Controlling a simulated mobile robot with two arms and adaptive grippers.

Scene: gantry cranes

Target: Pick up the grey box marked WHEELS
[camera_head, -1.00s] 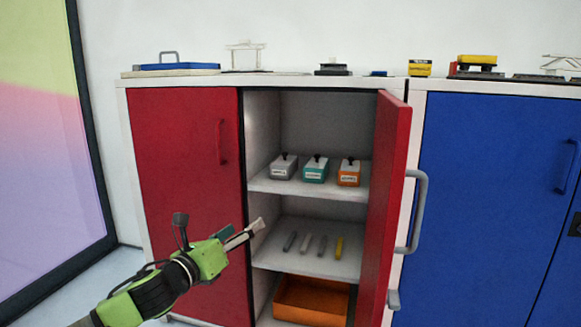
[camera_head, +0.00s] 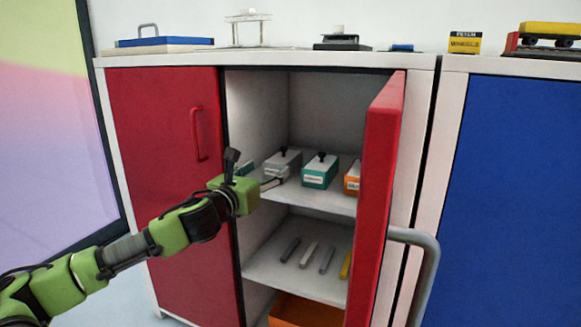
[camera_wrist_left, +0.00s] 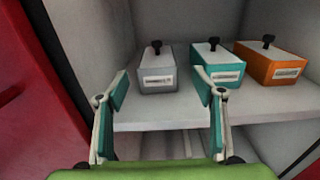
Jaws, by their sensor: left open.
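The grey box (camera_head: 279,161), with a black knob on its lid, stands on the upper shelf at the left of the row. Its label is too small to read. In the left wrist view the grey box (camera_wrist_left: 157,80) is straight ahead, between the fingers in the picture. My left gripper (camera_head: 282,177) is open and empty, just in front of the box; it also shows in the left wrist view (camera_wrist_left: 161,76). It partly hides the box's front in the head view. My right gripper is not in view.
A teal box (camera_head: 319,170) and an orange box (camera_head: 352,178) stand to the right on the upper shelf (camera_head: 325,202). The open red door (camera_head: 378,200) partly hides the orange box. Several bars lie on the lower shelf (camera_head: 275,270), with an orange bin (camera_head: 305,312) beneath.

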